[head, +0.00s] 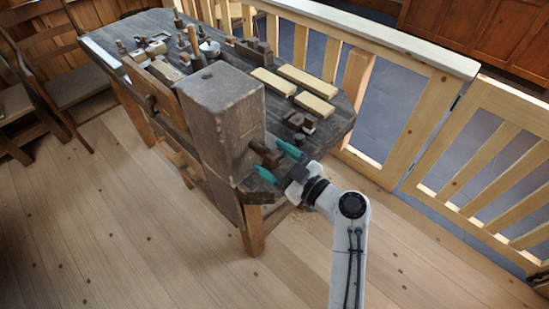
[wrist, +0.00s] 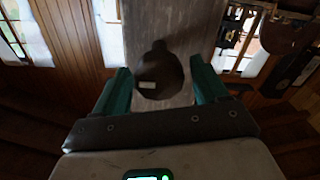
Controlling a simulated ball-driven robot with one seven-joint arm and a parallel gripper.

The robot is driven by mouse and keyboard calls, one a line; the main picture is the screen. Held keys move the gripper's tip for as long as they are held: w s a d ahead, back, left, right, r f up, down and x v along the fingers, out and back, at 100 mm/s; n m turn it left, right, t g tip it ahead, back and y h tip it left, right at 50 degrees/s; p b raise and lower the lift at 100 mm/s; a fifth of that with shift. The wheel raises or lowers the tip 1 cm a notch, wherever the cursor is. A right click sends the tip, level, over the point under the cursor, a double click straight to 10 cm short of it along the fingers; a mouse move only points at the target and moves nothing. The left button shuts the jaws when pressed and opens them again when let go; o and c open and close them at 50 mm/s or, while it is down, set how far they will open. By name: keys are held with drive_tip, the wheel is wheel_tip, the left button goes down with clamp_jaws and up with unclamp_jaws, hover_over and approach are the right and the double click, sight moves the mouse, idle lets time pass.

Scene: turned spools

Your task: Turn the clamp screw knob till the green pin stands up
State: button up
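The clamp screw knob (wrist: 160,68) is dark brown and rounded, with a short stub at its top in the wrist view. A small pale bar (wrist: 147,85) lies level across its face; I cannot tell whether it is the green pin. In the head view the knob (head: 262,151) sticks out of the side of a big wooden block (head: 222,105). My gripper (wrist: 162,88) has teal fingers, open, one on each side of the knob with a gap at each side. In the head view my gripper (head: 277,161) points at the knob from the lower right.
The workbench (head: 335,125) carries pale wooden bars (head: 307,80), small dark blocks (head: 299,122) and several tools behind the wooden block. A wooden railing (head: 410,85) runs behind the bench. A chair (head: 75,88) stands at the left. The floor (head: 130,235) in front is clear.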

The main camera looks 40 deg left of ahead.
drive_tip(key=c, duration=0.9)
drive_tip(key=shift+o, duration=0.2)
drive_tip(key=shift+f+m+b, duration=0.1)
drive_tip(key=shift+m+b, duration=0.2)
drive_tip(key=shift+m, duration=0.1)
